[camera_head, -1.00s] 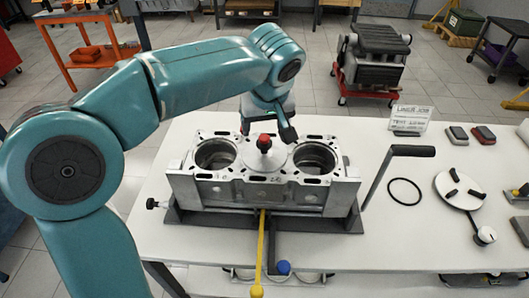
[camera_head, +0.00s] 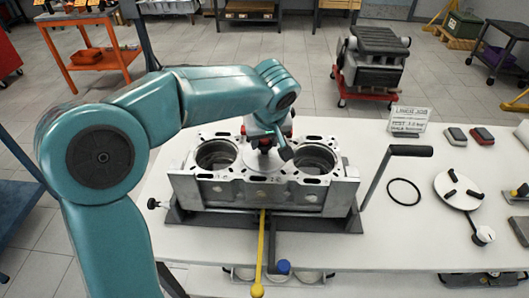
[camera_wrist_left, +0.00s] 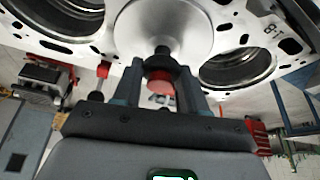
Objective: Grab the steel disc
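The steel disc (camera_head: 259,164) is a round, flat grey plate lying on top of the engine block (camera_head: 262,189), between its two open bores. It also shows in the left wrist view (camera_wrist_left: 165,27), with a dark stem and a red knob (camera_wrist_left: 161,82) at its middle. My left gripper (camera_head: 266,146) is directly over the disc. In the left wrist view its two fingers (camera_wrist_left: 160,85) stand on either side of the red knob, with a narrow gap showing, so it looks open. The gripper hides most of the knob in the head view. My right gripper is not in view.
The block sits in a dark cradle with a crank handle (camera_head: 411,150) at right. On the white table (camera_head: 350,255) lie a black ring (camera_head: 404,191), a round plate with black pads (camera_head: 459,190) and a sign (camera_head: 409,120).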

